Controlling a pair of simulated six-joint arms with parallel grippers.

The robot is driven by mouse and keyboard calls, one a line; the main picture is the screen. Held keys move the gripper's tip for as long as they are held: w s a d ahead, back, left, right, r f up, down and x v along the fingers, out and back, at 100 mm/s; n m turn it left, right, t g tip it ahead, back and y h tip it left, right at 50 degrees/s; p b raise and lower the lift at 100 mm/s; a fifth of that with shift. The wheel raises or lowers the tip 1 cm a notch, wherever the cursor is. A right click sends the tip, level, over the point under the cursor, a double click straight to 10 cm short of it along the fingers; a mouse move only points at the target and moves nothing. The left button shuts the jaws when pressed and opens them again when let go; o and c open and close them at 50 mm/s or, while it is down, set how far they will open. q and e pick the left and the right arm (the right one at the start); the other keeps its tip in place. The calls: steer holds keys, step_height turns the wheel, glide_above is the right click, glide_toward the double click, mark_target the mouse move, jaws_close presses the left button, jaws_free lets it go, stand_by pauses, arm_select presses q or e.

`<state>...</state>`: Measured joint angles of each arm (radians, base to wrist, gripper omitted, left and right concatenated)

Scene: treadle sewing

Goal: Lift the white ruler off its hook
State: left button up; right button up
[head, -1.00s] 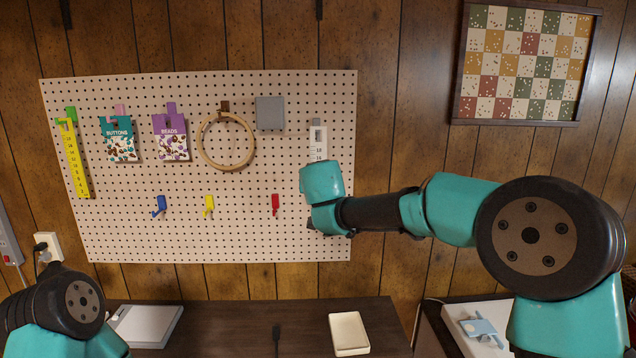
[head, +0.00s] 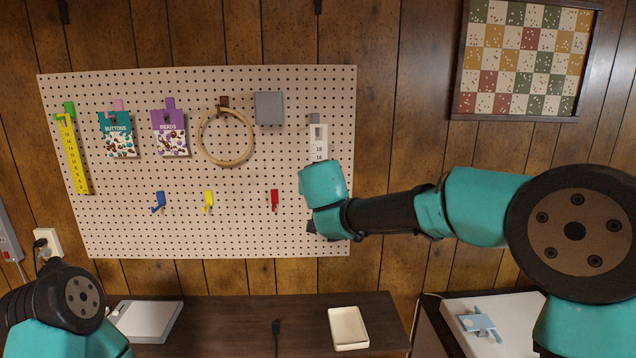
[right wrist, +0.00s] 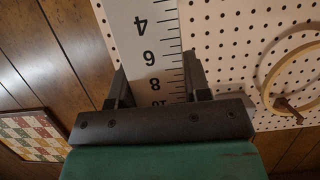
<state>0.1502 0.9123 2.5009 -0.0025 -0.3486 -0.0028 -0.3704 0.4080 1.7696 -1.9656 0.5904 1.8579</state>
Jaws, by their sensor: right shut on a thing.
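The white ruler (head: 318,144) hangs upright at the right side of the pegboard, below a small grey hook (head: 315,118). Its slotted top end shows in the head view; my right arm hides its lower part. I cannot tell whether the slot is still around the hook. My right gripper (right wrist: 155,78) is shut on the ruler, with a finger at each side edge. The ruler's numbered face (right wrist: 148,35) shows between the fingers in the right wrist view. My left arm is at the lower left of the head view; its jaws are not visible.
Blue, yellow and red hooks sit below. A cream tray (head: 348,328) rests on the dark table.

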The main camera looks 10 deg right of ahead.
steer(key=shift+s+a, duration=0.2)
steer(key=shift+s, duration=2.4)
